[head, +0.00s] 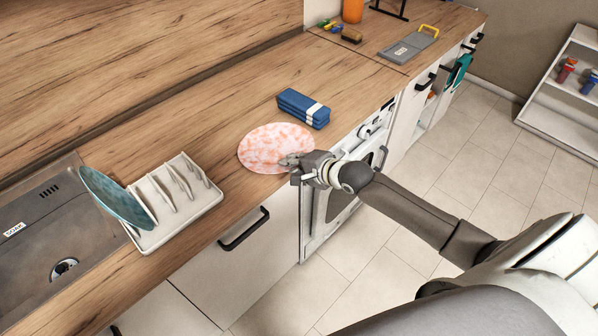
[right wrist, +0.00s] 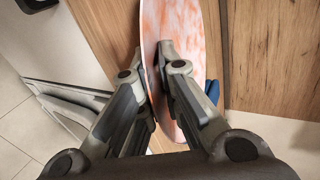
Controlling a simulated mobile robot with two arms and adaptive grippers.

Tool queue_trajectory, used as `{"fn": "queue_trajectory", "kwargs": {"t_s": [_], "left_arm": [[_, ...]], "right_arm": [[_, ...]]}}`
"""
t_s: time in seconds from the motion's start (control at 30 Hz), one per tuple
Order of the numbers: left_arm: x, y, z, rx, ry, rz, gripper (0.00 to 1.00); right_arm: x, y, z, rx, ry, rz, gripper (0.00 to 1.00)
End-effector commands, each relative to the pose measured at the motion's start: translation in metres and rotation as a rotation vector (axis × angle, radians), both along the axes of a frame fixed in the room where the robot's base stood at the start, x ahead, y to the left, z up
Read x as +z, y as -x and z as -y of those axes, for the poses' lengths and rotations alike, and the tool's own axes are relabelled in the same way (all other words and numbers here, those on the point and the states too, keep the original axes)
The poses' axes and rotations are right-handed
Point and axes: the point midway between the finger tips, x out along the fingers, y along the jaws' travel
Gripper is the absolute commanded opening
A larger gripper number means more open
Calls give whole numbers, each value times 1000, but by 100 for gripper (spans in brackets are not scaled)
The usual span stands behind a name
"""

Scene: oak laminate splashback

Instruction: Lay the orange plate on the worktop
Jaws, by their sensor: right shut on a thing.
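The orange plate (head: 270,146) is round, with mottled orange and white markings. In the head view it shows its broad face over the worktop (head: 240,98), near the front edge. My right gripper (head: 291,161) is shut on the plate's rim at its right side. In the right wrist view the plate (right wrist: 188,50) stands between the two fingers of the gripper (right wrist: 152,62), seen at a slant. I cannot tell whether its underside touches the worktop. My left gripper is not in view.
A blue bundle with a white band (head: 303,108) lies just behind and right of the plate. A white rack (head: 200,205) holding a teal plate (head: 118,203) stands at left beside the sink (head: 40,255). A grey board (head: 408,46) lies at back right. Bare worktop lies left of the plate.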

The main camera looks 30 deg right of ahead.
Motion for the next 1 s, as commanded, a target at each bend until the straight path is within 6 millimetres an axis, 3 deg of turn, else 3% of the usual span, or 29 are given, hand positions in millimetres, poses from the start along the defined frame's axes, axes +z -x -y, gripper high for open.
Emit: {"fn": "queue_trajectory", "kwargs": {"t_s": [0.73,1.0], "left_arm": [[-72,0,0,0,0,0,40],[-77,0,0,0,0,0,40]], "right_arm": [[-15,-72,-23,1,-1,4,0],[-24,-93,-31,0,-3,1,0]]}}
